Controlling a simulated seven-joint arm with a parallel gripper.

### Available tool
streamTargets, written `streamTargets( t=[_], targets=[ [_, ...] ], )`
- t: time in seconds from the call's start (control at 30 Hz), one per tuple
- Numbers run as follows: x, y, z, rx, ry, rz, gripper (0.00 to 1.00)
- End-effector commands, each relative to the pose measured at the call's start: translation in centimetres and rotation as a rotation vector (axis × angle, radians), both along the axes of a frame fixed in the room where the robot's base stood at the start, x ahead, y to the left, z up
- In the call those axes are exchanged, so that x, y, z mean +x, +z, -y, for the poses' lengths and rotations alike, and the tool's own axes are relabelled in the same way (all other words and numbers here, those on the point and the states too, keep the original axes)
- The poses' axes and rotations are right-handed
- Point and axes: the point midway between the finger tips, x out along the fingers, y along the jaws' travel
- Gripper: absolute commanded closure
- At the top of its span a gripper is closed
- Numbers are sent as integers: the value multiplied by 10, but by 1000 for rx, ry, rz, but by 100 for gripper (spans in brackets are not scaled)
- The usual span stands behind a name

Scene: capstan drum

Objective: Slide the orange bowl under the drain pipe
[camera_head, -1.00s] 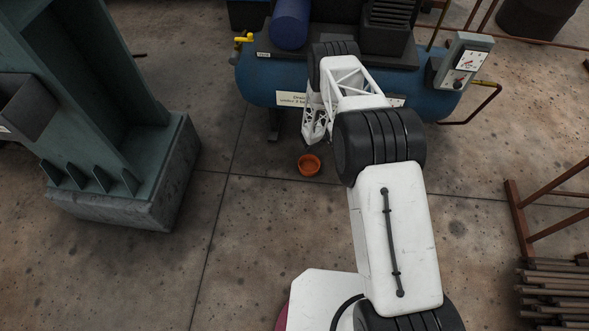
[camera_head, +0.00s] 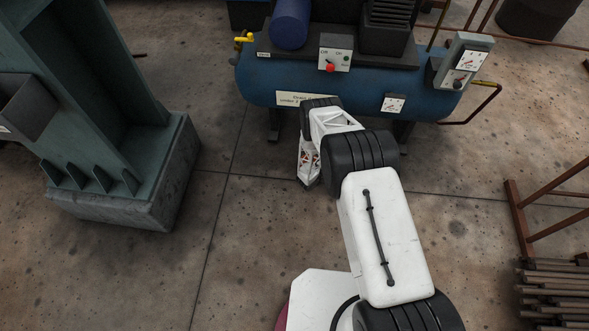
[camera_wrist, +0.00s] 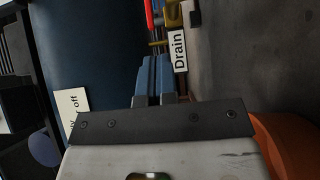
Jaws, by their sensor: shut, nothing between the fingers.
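The orange bowl (camera_wrist: 287,140) shows at the lower right edge of the wrist view, beside my gripper (camera_wrist: 153,75). In the head view the bowl is almost fully hidden behind my gripper (camera_head: 307,178); only small orange-red bits show through its open frame. My gripper is low over the floor in front of the blue tank (camera_head: 350,85), its blue-grey fingers together and empty. In the wrist view a "Drain" tag (camera_wrist: 179,52) hangs beside a yellow fitting (camera_wrist: 172,14) and a red part. I cannot clearly make out the drain pipe itself.
A green steel column on a concrete block (camera_head: 120,200) stands at the left. A dark red pipe (camera_head: 485,112) bends down at the tank's right. A rusty rack (camera_head: 520,220) and several bars (camera_head: 555,290) lie at the right. The floor left of my gripper is clear.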

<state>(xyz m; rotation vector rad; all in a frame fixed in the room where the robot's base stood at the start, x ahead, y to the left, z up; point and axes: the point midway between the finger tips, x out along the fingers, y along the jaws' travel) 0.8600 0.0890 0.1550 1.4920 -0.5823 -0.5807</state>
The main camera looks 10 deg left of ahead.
Motion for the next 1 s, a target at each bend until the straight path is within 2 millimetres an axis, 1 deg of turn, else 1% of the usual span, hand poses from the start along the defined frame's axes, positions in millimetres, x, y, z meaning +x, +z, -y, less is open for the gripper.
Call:
streamTargets(
  t=[0.33,0.57,0.77,1.0],
  targets=[
    [0,0,-2,-1,0,-1,100],
    [-1,0,-14,0,-1,-1,100],
    [-2,0,-37,0,1,-1,100],
    [-3,0,-72,1,0,-1,100]
  ],
)
